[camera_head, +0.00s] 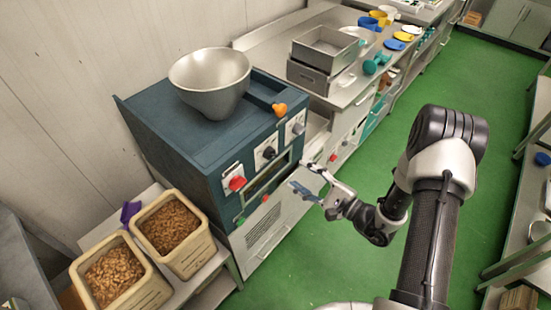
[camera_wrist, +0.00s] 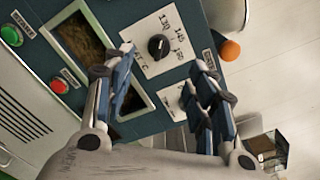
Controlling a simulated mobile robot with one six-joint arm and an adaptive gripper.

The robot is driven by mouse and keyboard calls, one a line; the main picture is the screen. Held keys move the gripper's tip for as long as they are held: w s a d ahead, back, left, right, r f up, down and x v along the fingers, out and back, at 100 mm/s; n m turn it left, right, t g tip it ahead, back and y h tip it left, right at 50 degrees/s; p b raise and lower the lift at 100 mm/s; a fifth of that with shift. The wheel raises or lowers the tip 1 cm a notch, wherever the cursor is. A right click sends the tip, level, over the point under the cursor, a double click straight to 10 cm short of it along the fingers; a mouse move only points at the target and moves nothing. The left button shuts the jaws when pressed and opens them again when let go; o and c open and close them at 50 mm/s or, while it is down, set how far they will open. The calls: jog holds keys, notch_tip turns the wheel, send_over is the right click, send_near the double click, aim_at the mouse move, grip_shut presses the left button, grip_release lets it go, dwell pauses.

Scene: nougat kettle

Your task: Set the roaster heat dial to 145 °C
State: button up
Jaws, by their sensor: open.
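The heat dial is a black knob (camera_wrist: 158,46) on a white plate on the roaster's dark blue front. In the wrist view the plate reads 130, 145 and a third number, with °C beside it. The knob's exact pointing is too small to read. In the head view the same black knob (camera_head: 269,153) is the middle one of three on the roaster (camera_head: 205,150). My gripper (camera_wrist: 158,82) is open and empty, its fingers spread below the knob in the wrist view and apart from it. In the head view my gripper (camera_head: 303,180) is in front of the panel.
A red knob (camera_head: 237,183) and a pale knob (camera_head: 298,128) flank the dial. An orange-tipped handle (camera_head: 280,109) sticks out above. A green button (camera_wrist: 11,35) and a red button (camera_wrist: 60,86) are nearby. A metal bowl (camera_head: 210,78) sits on top. Green floor is free on the right.

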aim_at(274, 157)
jog(key=b+x, duration=0.1)
jog(key=x, duration=1)
jog(key=shift+w, duration=0.1)
jog(key=shift+c, duration=0.3)
jog(key=c, duration=0.9)
